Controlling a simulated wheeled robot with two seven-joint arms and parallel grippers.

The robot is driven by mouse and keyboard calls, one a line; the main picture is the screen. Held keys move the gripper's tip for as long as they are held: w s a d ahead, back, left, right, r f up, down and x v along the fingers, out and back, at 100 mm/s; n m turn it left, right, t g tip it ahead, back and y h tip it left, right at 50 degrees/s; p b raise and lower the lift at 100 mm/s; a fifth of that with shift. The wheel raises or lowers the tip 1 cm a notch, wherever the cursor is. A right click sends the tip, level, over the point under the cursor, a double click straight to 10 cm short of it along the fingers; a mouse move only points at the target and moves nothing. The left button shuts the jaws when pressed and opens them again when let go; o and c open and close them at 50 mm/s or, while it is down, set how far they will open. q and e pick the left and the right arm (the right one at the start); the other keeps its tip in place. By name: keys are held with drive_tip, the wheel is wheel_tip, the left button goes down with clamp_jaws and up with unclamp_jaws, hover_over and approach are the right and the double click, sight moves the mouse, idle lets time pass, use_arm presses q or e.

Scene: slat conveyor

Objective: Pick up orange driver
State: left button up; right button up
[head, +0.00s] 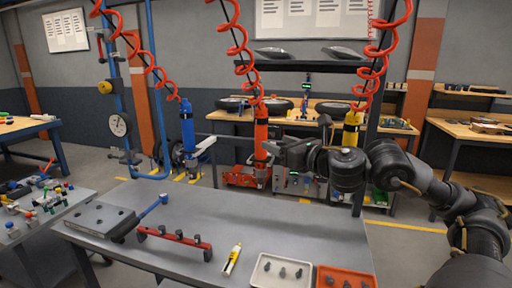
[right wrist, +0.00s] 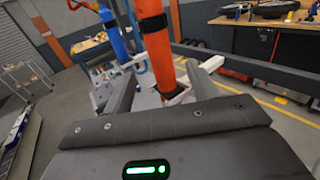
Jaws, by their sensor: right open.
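The orange driver (head: 261,135) hangs upright from a red coiled hose above the far edge of the grey table, between a blue driver (head: 187,127) and a yellow driver (head: 351,128). My right gripper (head: 272,150) reaches in from the right, close beside the orange driver. In the right wrist view the orange driver (right wrist: 156,45) stands between the two spread fingers of my open right gripper (right wrist: 162,90). Its lower end is partly hidden behind the gripper body. I cannot tell whether a finger touches it. My left gripper is not in view.
The grey table (head: 215,230) holds a red rack (head: 175,241), a yellow-white tube (head: 232,259), a white tray (head: 257,272) and an orange tray (head: 325,276). A blue-handled tool (head: 150,208) lies at the left. Red coiled hoses hang overhead.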

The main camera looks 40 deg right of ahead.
sight(266, 137)
drive_tip(key=w+p, duration=0.2)
drive_tip(key=w+d+p, duration=0.1)
drive_tip(key=w+p, duration=0.1)
drive_tip(key=shift+w+r, duration=0.1)
drive_tip(key=shift+w, duration=0.25)
drive_tip(key=shift+w+a, duration=0.15)
drive_tip(key=shift+a, duration=0.05)
drive_tip(key=shift+w+p, duration=0.3)
drive_tip(key=shift+p, duration=0.25)
drive_tip(key=w+p, duration=0.1)
drive_tip(key=w, duration=0.2)
drive_tip(key=shift+w+a+p, duration=0.15)
drive_tip(key=shift+w+p, duration=0.1)
drive_tip(key=shift+p, duration=0.1)
drive_tip(key=shift+w+f, duration=0.25)
drive_tip(key=shift+w, duration=0.3)
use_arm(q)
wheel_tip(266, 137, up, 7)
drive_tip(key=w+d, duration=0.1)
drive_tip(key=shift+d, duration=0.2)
use_arm(e)
clamp_jaws()
